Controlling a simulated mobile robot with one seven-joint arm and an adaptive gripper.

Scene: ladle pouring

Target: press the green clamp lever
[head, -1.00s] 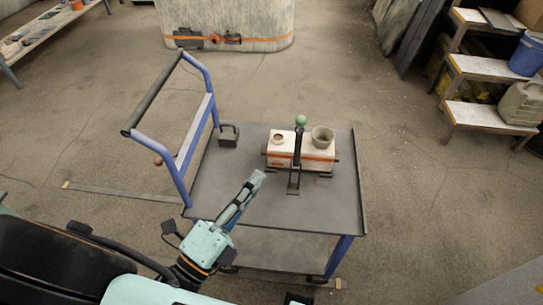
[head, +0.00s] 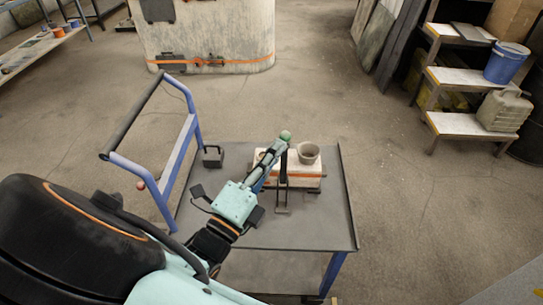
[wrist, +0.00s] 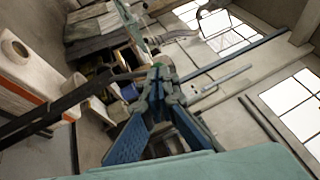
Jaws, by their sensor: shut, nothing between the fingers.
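The green clamp lever is a dark upright bar (head: 283,166) topped by a round green knob (head: 285,136). It stands at the front of a white box with an orange stripe (head: 308,182) on the cart. My gripper (head: 279,146) is shut and empty, its tip at the knob's lower left in the head view. Whether it touches the knob I cannot tell. In the wrist view the shut fingers (wrist: 160,76) point away from the camera, with the dark bar (wrist: 62,104) crossing at left beside the white box (wrist: 22,88).
The cart's grey top (head: 325,228) is mostly clear. A grey cup (head: 308,153) stands on the box's right end. A dark weight with a handle (head: 213,157) sits at the cart's back left, near the blue push handle (head: 178,150). Shelves (head: 462,80) stand at the right.

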